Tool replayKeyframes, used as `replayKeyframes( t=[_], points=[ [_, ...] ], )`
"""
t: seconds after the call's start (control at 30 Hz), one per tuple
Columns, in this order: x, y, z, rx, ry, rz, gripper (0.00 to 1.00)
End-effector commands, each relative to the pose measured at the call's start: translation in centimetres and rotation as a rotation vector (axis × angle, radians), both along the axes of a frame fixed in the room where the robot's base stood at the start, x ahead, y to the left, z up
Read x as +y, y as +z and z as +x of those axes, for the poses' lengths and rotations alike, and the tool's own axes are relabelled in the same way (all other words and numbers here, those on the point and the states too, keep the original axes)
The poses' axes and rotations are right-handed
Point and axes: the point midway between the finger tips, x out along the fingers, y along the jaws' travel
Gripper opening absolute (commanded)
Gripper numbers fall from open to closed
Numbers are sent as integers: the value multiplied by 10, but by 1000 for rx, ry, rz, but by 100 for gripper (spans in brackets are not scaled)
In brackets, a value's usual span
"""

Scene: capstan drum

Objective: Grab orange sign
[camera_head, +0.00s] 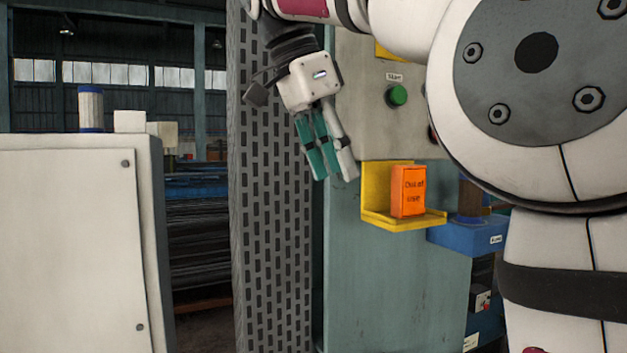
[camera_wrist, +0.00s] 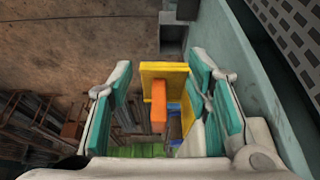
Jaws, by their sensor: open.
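In the wrist view the gripper (camera_wrist: 168,112) is open and empty. There the orange sign (camera_wrist: 158,106) shows between the spread fingers, farther off, with the yellow bracket (camera_wrist: 165,71) behind it. The sign's lettering is not readable in the wrist view.
A green button (camera_head: 397,95) sits on the panel above the bracket. A perforated grey column (camera_head: 275,215) stands left of the cabinet. A large white box (camera_head: 70,250) is at far left.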

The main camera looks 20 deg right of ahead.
Motion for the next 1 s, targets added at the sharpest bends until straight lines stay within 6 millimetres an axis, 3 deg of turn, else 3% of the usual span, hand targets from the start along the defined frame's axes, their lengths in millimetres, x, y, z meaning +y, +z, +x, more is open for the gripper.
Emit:
replayKeyframes(
  t=[0.17, 0.6, 0.87, 1.0],
  points=[
    [-19, 0, 3, -5, -22, -2, 45],
    [-103, 3, 2, -1, -19, -2, 45],
    [-120, 1, 4, -2, -13, -1, 45],
    [-125, -10, 4, 0, -13, -1, 45]
  ],
)
